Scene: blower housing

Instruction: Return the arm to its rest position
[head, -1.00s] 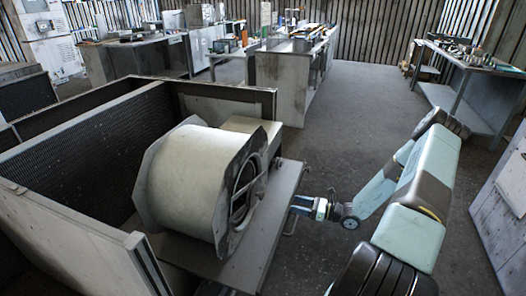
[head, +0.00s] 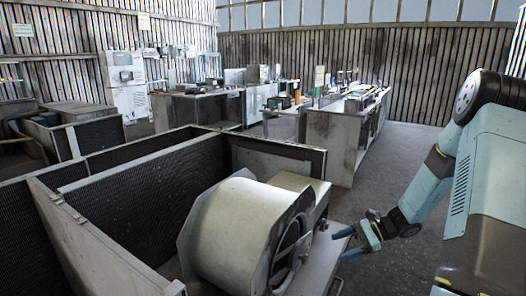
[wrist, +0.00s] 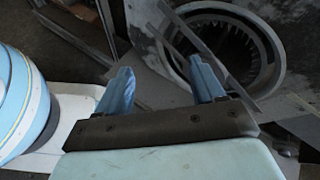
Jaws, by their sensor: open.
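My gripper (head: 343,243) is at the right of the blower housing in the head view, with its blue fingers apart and nothing between them. In the wrist view its two blue fingers (wrist: 160,88) are spread wide, with a metal edge and the blower's round opening beyond them.
The cabinet's walls (head: 265,158) stand left of and behind the blower. A flat metal ledge (head: 325,262) lies between the blower and my gripper. Workbenches (head: 335,140) with clutter stand farther back. Grey floor (head: 405,150) is clear behind my arm.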

